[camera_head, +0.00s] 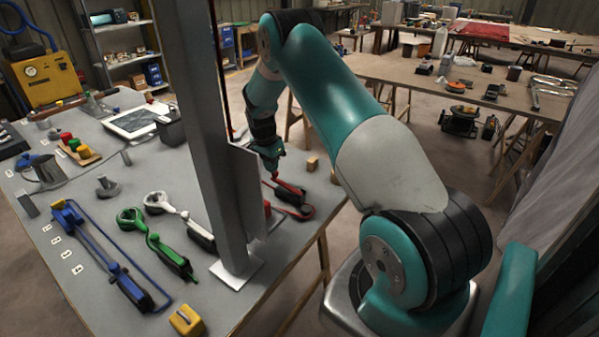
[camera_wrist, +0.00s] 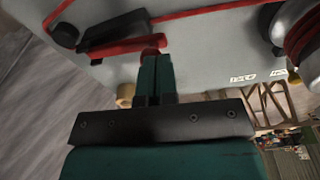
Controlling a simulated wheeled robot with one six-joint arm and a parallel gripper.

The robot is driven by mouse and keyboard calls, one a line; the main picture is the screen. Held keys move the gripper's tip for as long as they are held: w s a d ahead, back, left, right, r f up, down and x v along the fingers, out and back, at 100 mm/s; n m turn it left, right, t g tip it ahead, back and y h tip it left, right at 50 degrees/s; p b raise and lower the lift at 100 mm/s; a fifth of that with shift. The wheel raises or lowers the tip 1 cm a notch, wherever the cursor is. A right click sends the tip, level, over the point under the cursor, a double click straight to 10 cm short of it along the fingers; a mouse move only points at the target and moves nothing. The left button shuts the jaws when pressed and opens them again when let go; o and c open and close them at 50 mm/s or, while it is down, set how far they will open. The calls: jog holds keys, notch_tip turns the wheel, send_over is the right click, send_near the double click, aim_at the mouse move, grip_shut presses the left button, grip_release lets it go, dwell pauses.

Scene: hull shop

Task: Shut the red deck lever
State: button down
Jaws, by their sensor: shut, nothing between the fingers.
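The red deck lever (camera_head: 289,188) is on the near right part of the grey workbench, partly hidden behind the metal post in the head view. In the wrist view, a red bar of it (camera_wrist: 122,49) runs beside a black part and ends in a rounded tip. My gripper (camera_head: 272,170) is just above the lever. In the wrist view my gripper (camera_wrist: 155,62) has its fingers together with nothing between them. The fingertips overlap the red bar's rounded end; whether they touch it I cannot tell.
A grey post (camera_head: 212,120) stands on the bench close left of my gripper. Blue (camera_head: 105,255), green (camera_head: 172,256) and white (camera_head: 170,206) levers lie left of it. A yellow block (camera_head: 187,320) sits at the front edge, a wooden block (camera_head: 312,163) beyond the red lever.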

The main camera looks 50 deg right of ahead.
jog(key=shift+w+a+f+b, duration=0.1)
jog(key=shift+w+f+b, duration=0.35)
jog(key=shift+f+b, duration=0.3)
jog(key=shift+a+f, duration=0.1)
jog(key=shift+s+f, duration=0.35)
jog(key=shift+s, duration=0.55)
jog(key=w+a+r, duration=0.1)
jog(key=w+r, duration=0.2)
jog(key=r, duration=0.3)
jog(key=w+a+r, duration=0.1)
jog(key=w+r, duration=0.3)
jog(key=r, duration=0.3)
jog(key=shift+w+a+r, duration=0.15)
jog(key=shift+w+a, duration=0.1)
